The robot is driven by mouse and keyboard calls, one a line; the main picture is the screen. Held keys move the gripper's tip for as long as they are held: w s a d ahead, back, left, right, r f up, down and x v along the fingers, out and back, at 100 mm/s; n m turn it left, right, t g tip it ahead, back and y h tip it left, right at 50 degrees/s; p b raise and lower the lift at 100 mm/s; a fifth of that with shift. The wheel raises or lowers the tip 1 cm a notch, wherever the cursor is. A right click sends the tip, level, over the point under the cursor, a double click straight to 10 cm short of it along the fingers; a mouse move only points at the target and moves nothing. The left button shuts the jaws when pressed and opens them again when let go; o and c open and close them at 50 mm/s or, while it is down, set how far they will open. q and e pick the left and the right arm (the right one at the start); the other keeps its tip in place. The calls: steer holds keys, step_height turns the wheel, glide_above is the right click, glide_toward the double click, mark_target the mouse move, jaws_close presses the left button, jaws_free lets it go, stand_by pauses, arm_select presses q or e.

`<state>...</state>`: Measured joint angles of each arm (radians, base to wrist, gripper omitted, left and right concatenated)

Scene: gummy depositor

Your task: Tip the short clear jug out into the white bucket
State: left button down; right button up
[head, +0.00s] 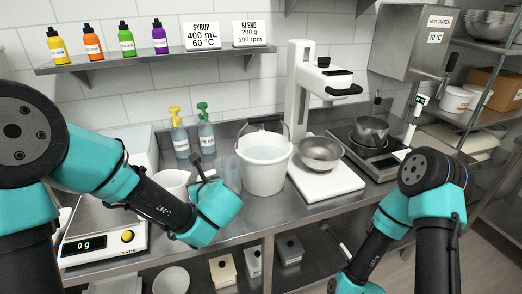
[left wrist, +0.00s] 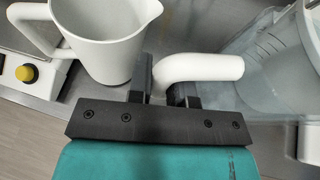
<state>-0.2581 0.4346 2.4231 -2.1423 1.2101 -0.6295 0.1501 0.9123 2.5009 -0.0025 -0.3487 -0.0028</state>
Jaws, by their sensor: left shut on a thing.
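The short clear jug shows in the left wrist view (left wrist: 246,52), with a pale, curved handle. My left gripper is shut on that handle (left wrist: 205,68). In the head view my left gripper (head: 212,205) is low over the counter, left of the bucket, and hides much of the clear jug (head: 229,169). The white bucket (head: 264,180), with a raised wire handle, stands right of it and holds a pale liquid. The jug's contents are not clear to see. Of my right gripper, only part of its body shows at the bottom edge; its fingers are out of frame.
A white jug (head: 174,182) stands close on the left of my left gripper. A scale (head: 105,240) reading 0 g is further left. Two spray bottles (head: 180,140) stand behind. A metal bowl (head: 320,153) sits on a white stand right of the bucket.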

arm_select(q)
steer(key=shift+s+a+f+n, duration=0.2)
steer(key=shift+f, duration=0.2)
steer(key=shift+s+a+f+n, duration=0.2)
steer(key=shift+f, duration=0.15)
steer(key=shift+r, duration=0.1)
steer(key=shift+r, duration=2.5)
